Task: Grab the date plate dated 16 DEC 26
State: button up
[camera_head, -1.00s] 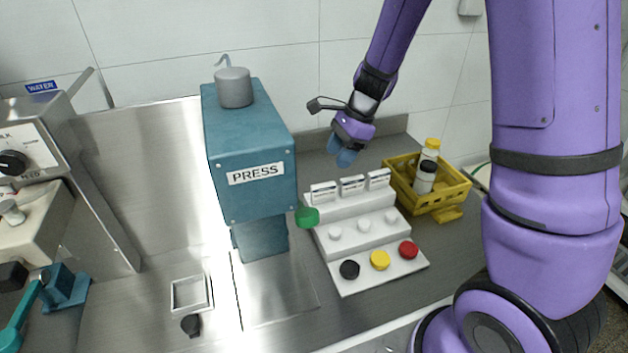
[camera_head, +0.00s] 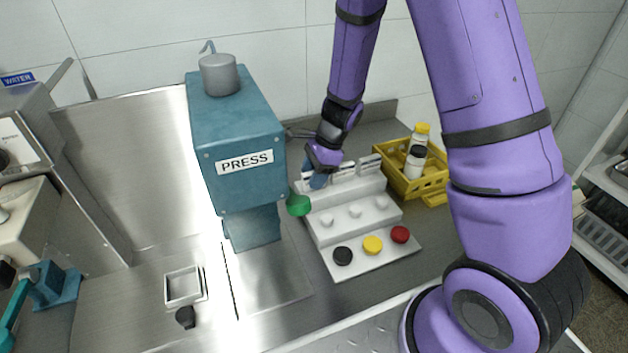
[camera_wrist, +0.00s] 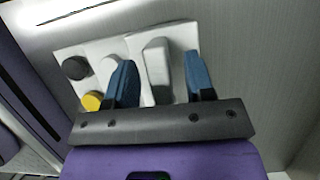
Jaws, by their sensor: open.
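Several small white date plates stand on the top step of a white stepped rack (camera_head: 326,230); the middle plate (camera_head: 345,168) and the right plate (camera_head: 371,162) show in the head view. Their print is too small to read, so I cannot tell which is dated 16 DEC 26. My gripper (camera_head: 317,181) is at the left end of that step and partly hides the left plate. In the wrist view my gripper (camera_wrist: 161,62) is open, its blue fingers on either side of a pale upright piece (camera_wrist: 158,70). I cannot tell whether they touch it.
Black (camera_head: 343,256), yellow (camera_head: 372,245) and red (camera_head: 400,234) knobs sit on the rack's lowest step. A yellow basket (camera_head: 432,183) with bottles is at the right.

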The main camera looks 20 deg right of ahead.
jog(key=shift+a+f, duration=0.15)
jog(key=shift+f, duration=0.1)
jog(key=shift+c, duration=0.5)
grip_shut()
